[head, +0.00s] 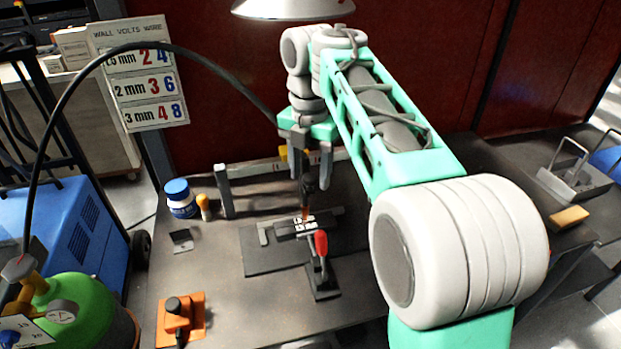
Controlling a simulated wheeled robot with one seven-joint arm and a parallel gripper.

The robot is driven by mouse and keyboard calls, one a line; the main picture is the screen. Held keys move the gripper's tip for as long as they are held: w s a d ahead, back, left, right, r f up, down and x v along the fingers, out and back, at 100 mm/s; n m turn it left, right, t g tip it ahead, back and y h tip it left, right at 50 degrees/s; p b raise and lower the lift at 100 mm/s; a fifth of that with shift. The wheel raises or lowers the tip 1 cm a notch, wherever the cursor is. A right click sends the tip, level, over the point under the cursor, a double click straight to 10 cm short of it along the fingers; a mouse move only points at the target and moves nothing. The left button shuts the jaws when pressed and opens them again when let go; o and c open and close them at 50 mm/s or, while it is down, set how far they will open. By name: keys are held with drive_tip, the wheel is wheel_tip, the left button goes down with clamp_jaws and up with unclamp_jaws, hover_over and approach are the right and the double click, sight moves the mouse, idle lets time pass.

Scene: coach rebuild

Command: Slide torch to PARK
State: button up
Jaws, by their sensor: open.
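The torch (308,187) is a dark, upright body with a copper-coloured tip pointing down at small metal pieces (297,226) on a dark plate. A black hose arches from the left toward its upper end, where the arm hides the join. My gripper (311,176) points down, open, with its two grey fingers apart just above the torch. I cannot tell whether they touch it or straddle it. A pale rail (262,168) runs behind, from a grey post (225,192) on the left. A small yellow part (283,153) shows beside my gripper. No PARK mark is readable.
A red-handled clamp (321,245) stands just in front of the pieces. A blue-and-white jar (180,198) and an orange block (181,318) are on the left of the bench (215,260). A green cylinder (85,310) stands beyond its left edge.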

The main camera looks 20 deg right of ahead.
drive_tip(key=shift+r, duration=0.1)
drive_tip(key=shift+c, duration=0.3)
clamp_jaws()
idle(0.9)
